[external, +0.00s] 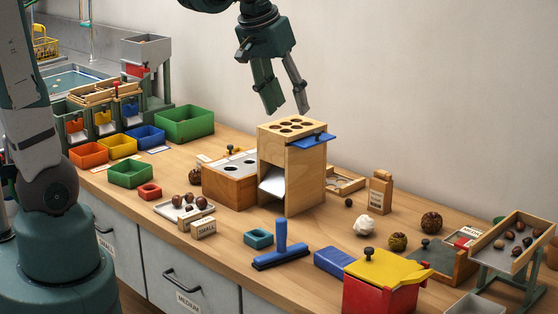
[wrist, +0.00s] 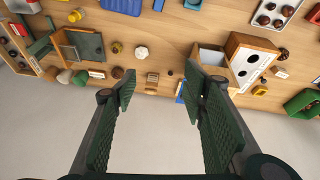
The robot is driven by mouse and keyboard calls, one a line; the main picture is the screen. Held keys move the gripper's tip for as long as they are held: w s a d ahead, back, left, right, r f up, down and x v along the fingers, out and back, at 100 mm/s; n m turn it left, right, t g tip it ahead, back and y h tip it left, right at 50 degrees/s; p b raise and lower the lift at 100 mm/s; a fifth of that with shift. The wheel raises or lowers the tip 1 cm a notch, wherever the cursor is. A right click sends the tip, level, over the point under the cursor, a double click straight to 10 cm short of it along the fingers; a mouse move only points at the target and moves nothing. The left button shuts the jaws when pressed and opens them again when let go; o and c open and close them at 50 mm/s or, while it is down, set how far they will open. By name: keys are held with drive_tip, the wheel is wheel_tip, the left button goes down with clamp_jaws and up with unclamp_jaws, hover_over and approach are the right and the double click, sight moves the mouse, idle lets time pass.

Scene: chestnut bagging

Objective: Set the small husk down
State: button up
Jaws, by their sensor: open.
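Several round husks lie on the table, and I cannot tell which is the small one. A brown husk (external: 431,222) and a greenish-brown husk (external: 397,241) lie at the right. Another brown husk (external: 195,176) lies at the left, beside the box with a grey holed top (external: 232,166). A small dark ball (external: 349,202) lies right of the tall box.
A crumpled white ball (external: 364,225), a wooden block (external: 380,192) and a red box with yellow lid (external: 380,285) stand at the right. A blue T-shaped tool (external: 281,248) lies in front. Coloured bins (external: 184,124) stand at the back left.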

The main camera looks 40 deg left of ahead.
drive_tip(key=s+a+t, duration=0.1)
drive_tip(key=s+a, duration=0.3)
drive_tip(key=s, duration=0.4)
drive_tip(key=s+a+m+t, duration=0.1)
drive_tip(key=s+a, duration=0.3)
drive_tip(key=s, duration=0.5)
drive_tip(key=shift+a+f+t+y, duration=0.3)
drive_tip(key=shift+a+t, duration=0.1)
drive_tip(key=shift+t, duration=0.1)
idle(5.8)
